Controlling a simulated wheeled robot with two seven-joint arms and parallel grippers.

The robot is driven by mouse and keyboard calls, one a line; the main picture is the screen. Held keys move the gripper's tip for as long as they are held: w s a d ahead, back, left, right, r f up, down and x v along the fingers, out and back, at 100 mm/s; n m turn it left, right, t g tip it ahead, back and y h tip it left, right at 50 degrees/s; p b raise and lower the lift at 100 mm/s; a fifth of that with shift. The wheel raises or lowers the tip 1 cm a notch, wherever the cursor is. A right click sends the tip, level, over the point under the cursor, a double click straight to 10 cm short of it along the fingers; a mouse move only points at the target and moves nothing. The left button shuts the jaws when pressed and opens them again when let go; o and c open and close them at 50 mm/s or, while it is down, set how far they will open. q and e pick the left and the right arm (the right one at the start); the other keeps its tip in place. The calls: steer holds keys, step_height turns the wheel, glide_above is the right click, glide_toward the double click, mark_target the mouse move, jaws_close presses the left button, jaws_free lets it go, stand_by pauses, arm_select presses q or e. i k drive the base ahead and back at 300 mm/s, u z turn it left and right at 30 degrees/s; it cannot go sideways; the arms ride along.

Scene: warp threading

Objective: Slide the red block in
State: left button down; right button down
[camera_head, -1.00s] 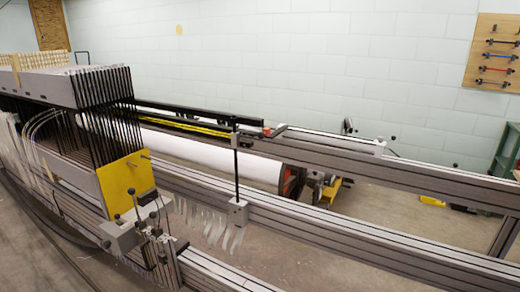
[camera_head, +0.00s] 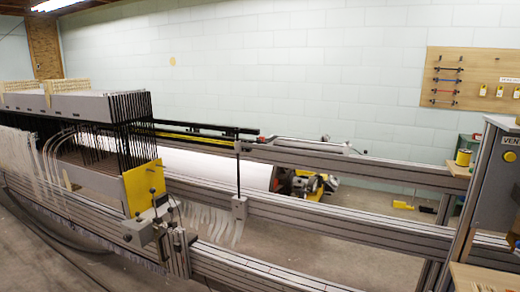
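I cannot clearly make out a red block at this moment. A long black bar (camera_head: 208,127) runs along the upper rail of the frame, with a yellow strip (camera_head: 185,137) below it. The small parts at the bar's right end are too small to tell apart. A thin black upright rod (camera_head: 238,172) stands in a grey block (camera_head: 239,207) on the lower rail. Neither of my grippers is in view.
The harness stack (camera_head: 75,106) with a yellow plate (camera_head: 141,186) stands at left. A white roll (camera_head: 215,168) lies between long metal rails (camera_head: 350,226). A grey cabinet (camera_head: 498,190) stands at right. A tool board (camera_head: 470,80) hangs on the wall.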

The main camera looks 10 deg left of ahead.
mark_target(262, 139)
steer(key=u, duration=0.65)
steer(key=i, duration=1.4)
steer(key=z, duration=0.35)
